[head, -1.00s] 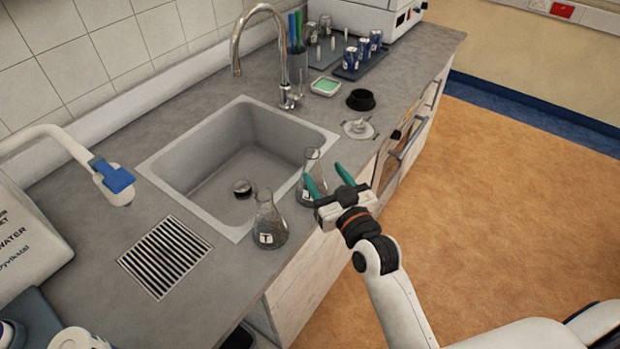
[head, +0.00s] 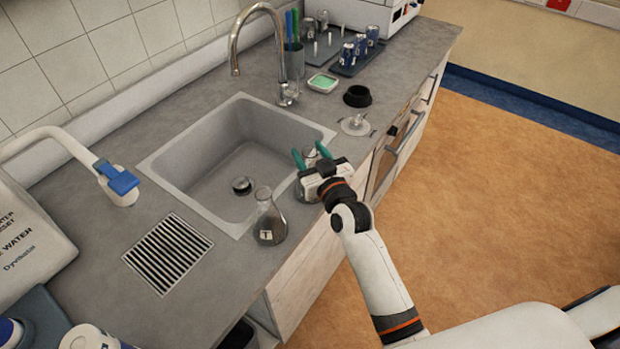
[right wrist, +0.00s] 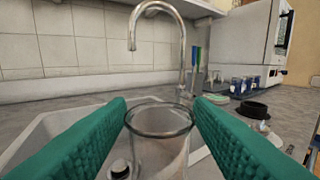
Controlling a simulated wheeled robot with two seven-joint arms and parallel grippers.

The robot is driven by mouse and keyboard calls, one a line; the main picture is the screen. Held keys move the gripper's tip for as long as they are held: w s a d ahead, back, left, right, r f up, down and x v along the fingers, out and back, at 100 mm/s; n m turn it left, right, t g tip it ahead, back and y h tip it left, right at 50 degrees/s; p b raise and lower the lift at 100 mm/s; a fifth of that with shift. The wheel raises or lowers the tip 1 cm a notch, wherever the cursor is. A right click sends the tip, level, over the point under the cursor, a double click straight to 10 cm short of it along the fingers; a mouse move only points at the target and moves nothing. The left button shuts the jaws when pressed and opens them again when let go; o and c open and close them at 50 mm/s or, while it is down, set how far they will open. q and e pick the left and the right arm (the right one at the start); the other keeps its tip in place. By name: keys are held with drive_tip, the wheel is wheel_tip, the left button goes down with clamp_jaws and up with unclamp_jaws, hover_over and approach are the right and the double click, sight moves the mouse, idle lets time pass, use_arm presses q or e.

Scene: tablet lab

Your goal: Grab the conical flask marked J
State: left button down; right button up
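My right gripper (head: 311,154) is open at the sink's front rim. Its two green fingers stand on either side of a clear glass flask. In the right wrist view the flask's round mouth and neck (right wrist: 160,135) are between the fingers, with a gap on each side. In the head view the gripper hides most of this flask, and no letter on it can be read. A second conical flask (head: 268,222), with a label reading T, stands upright on the counter, nearer and to the left of the gripper. My left gripper is out of view.
The sink (head: 160,167) with its tap (head: 233,52) lies behind the flasks. A black ring (head: 358,96), a clear glass piece (head: 355,125) and a green-filled tray (head: 322,83) sit farther right. A metal grate (head: 168,254) is at the left.

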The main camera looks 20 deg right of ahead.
clamp_jaws()
